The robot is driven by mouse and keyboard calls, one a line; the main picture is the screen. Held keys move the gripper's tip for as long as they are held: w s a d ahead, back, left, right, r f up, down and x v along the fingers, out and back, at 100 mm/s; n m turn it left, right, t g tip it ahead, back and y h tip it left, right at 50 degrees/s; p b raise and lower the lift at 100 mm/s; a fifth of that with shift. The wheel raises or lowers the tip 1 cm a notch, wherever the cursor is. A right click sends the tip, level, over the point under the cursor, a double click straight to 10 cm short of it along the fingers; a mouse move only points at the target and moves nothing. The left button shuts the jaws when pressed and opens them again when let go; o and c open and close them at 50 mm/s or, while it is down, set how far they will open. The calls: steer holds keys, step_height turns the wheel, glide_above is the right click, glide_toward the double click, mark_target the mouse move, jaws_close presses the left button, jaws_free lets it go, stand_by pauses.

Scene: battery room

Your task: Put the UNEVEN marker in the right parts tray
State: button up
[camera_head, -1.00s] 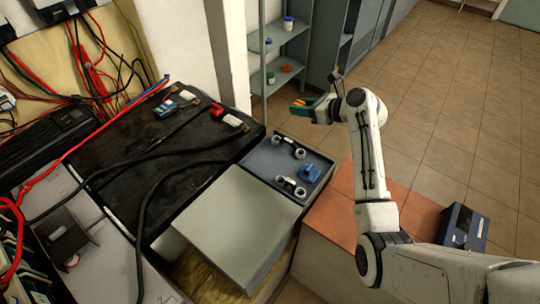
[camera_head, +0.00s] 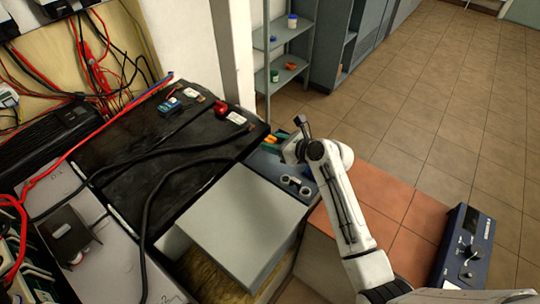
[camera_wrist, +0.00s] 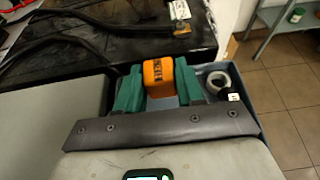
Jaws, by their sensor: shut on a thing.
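My gripper (camera_wrist: 160,85) shows in the wrist view with green fingers shut on an orange marker (camera_wrist: 158,72). Dark lettering runs down the marker, too small to read surely. In the head view my gripper (camera_head: 288,139) is over the back part of a blue-grey tray (camera_head: 262,161), and my arm hides much of that tray. The tray also shows in the wrist view (camera_wrist: 262,98), behind and to the right of the fingers. I cannot tell how high the marker is above it.
A white ring-shaped part (camera_head: 293,184) lies in the tray; another ring (camera_wrist: 218,82) shows in the wrist view. A grey box top (camera_head: 235,222) stands in front of the tray. A black battery top (camera_head: 165,150) with cables lies left. A blue device (camera_head: 465,246) sits right.

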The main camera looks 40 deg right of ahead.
steer(key=f, duration=0.1)
steer(key=a+f, duration=0.1)
steer(key=f, duration=0.1)
steer(key=f+b, duration=0.1)
steer(key=f, duration=0.1)
steer(key=shift+a, duration=0.25)
steer(key=shift+r, duration=0.1)
steer(key=o, duration=1)
steer(key=p+v, duration=0.1)
steer(key=v, duration=1.1)
steer(key=shift+r+p, duration=0.1)
steer(key=shift+p, duration=0.2)
steer(key=shift+s, duration=0.15)
